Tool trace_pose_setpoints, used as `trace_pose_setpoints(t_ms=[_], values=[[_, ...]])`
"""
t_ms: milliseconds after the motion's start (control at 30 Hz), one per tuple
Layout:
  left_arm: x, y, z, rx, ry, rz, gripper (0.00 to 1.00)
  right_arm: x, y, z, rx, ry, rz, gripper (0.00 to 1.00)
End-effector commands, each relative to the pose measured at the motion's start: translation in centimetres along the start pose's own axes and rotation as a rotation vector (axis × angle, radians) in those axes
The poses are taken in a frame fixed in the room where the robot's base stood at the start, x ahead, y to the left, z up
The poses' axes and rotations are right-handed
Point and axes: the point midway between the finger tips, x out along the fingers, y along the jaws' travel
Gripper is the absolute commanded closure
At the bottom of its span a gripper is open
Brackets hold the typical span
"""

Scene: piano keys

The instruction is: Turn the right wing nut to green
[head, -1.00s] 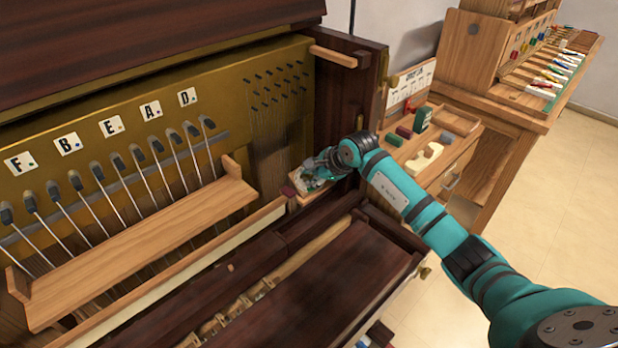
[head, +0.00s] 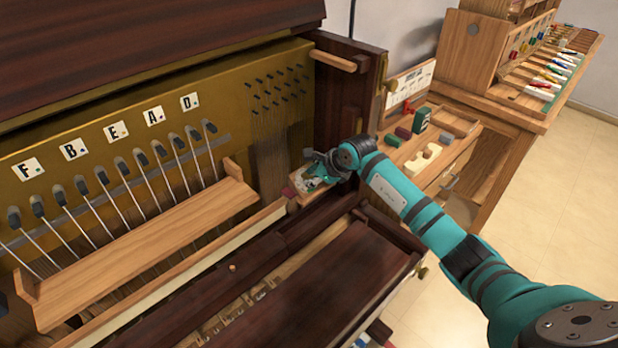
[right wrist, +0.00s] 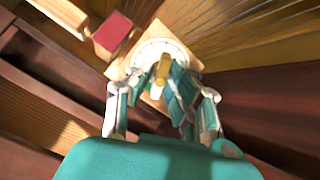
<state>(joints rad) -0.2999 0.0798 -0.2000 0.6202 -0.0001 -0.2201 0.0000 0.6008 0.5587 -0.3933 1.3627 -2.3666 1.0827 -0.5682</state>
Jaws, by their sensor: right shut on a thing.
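The right wing nut (right wrist: 163,68) is yellow in the right wrist view. It stands over a white round dial (right wrist: 178,47) on a light wooden block (right wrist: 197,66). A small patch of green (right wrist: 152,92) shows by the fingers. My right gripper (right wrist: 157,82) has its fingers on both sides of the wing nut and is shut on it. The fingers hide part of the nut and dial. In the head view my right gripper (head: 318,170) is at the right end of the piano's inside. My left gripper is not in view.
A red block (right wrist: 112,33) sits beside the dial. A wooden rail (head: 150,245) runs before the hammers, under letter cards (head: 122,130). The dark piano side wall (head: 345,100) stands close behind my gripper. A side table (head: 440,170) with small blocks is to the right.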

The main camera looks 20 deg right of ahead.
Motion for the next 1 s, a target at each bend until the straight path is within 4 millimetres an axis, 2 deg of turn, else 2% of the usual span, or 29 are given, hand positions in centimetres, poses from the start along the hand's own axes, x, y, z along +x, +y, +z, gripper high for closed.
trace_pose_setpoints(t_ms=[133,367,667,900,933,1000], values=[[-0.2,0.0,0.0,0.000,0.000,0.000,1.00,-0.1,-0.1,0.1,0.021,-0.001,-0.002,1.00],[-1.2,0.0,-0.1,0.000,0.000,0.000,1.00,-0.1,-0.1,0.1,0.207,-0.002,-0.002,1.00],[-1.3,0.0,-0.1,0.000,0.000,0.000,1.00,-0.1,-0.1,0.1,0.227,-0.002,-0.002,1.00],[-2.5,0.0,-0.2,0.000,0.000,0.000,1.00,-0.2,-0.2,0.1,0.412,-0.001,-0.003,1.00],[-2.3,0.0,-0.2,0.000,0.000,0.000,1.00,-0.1,-0.2,0.0,0.407,-0.001,-0.004,0.79],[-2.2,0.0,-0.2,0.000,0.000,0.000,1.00,-0.1,-0.2,0.0,0.404,-0.001,-0.003,0.70]])
